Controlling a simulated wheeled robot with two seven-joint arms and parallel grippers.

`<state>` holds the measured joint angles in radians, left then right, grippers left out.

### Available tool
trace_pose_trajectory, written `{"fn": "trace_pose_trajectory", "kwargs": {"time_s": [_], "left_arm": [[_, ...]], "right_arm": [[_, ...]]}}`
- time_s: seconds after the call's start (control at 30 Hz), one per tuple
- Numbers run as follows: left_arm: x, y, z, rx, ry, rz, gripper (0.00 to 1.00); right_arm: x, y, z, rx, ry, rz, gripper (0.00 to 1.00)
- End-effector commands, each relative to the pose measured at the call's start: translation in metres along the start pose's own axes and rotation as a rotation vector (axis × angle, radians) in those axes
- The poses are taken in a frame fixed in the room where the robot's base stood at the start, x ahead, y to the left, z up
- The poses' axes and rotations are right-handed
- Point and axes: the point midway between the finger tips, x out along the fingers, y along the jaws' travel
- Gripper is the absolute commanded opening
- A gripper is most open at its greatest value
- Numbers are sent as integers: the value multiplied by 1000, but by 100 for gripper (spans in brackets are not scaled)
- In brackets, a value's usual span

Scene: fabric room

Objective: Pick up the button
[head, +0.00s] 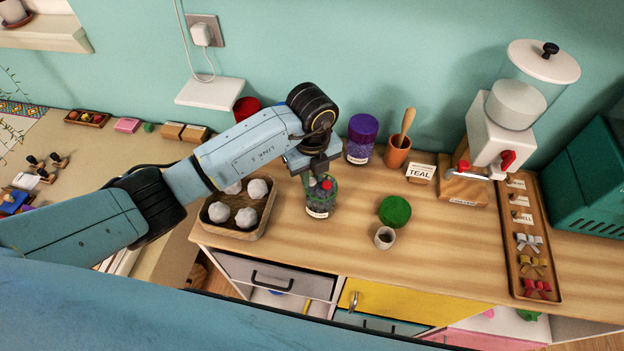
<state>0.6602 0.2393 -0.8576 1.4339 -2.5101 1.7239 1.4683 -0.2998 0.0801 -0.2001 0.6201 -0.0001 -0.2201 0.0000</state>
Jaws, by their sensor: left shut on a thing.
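My left gripper (315,175) points down from above at the mouth of a small clear jar (320,207) with a white label, standing on the wooden counter. The jar holds dark, mixed small pieces. A small red piece (327,184), which looks like the button, shows at the fingertips by the jar's mouth. The jaws are shut on it; the fingers hide part of it. I cannot tell whether it is clear of the jar's rim. My right gripper is not in view.
A tray (262,222) of white lumps is left of the jar. A purple jar (361,140) and a brown cup (397,153) stand behind. A green ball (394,211) and small cup (385,238) are to the right. A dispenser (500,130) and bow tray (512,262) are farther right.

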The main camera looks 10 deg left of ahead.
Motion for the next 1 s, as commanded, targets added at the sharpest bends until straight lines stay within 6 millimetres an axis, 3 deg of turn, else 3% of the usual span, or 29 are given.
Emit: {"fn": "trace_pose_trajectory", "kwargs": {"time_s": [0.03,0.17,0.5,0.7,0.87,1.0], "left_arm": [[8,1,-4,2,8,4,0],[3,0,-4,3,8,2,0],[-64,-1,-1,2,2,-3,0],[-92,0,0,29,3,-1,0],[-100,4,5,217,-2,-2,0],[-103,10,12,519,-8,-3,0]], "right_arm": [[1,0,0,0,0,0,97],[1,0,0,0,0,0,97],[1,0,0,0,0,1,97],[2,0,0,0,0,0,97],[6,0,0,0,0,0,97],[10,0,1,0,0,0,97]]}}
